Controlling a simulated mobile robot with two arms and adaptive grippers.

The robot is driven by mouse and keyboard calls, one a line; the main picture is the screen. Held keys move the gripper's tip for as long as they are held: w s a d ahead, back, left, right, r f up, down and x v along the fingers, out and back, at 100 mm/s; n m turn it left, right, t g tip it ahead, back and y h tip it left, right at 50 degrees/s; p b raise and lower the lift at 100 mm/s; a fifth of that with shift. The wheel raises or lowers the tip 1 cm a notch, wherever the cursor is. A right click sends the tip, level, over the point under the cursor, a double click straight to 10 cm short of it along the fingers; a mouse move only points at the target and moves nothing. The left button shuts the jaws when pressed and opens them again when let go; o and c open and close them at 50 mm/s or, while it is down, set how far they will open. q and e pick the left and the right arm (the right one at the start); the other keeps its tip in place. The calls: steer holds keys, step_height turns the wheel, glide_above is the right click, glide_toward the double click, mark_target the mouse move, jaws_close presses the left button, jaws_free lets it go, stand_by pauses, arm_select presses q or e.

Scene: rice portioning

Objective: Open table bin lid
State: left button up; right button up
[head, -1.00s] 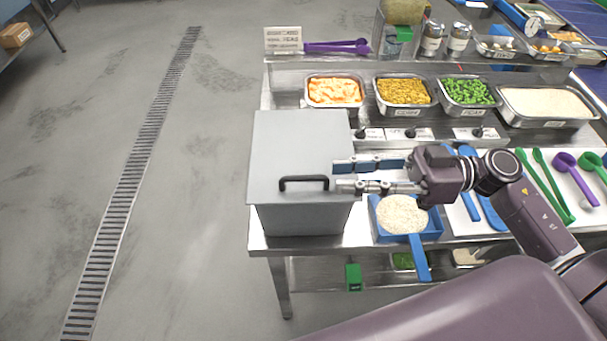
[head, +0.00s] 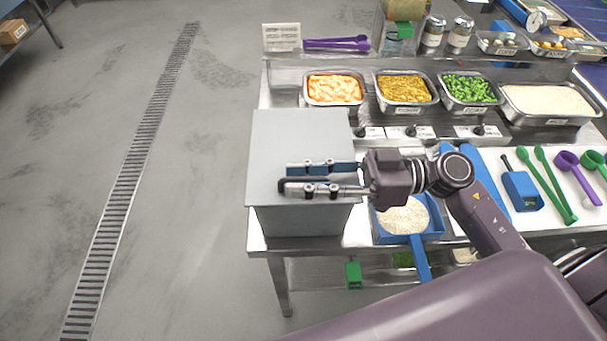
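The table bin is a grey box (head: 303,220) at the left end of the steel table. Its flat grey lid (head: 290,138) lies closed on top. The black lid handle (head: 284,187) is near the front edge and is mostly hidden by my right gripper. My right gripper (head: 287,178) reaches in from the right, low over the lid, with its two fingers apart, one on the far side and one on the near side of the handle. I cannot tell whether the fingers touch the handle. My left gripper is not in view.
Behind are pans of orange food (head: 334,88), corn (head: 404,88) and peas (head: 468,89), and a wide pan of rice (head: 548,101). The floor (head: 190,230) left of the bin is clear.

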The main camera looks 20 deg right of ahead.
steer(key=shift+c, duration=0.3)
jaws_close()
steer(key=shift+w, duration=0.1)
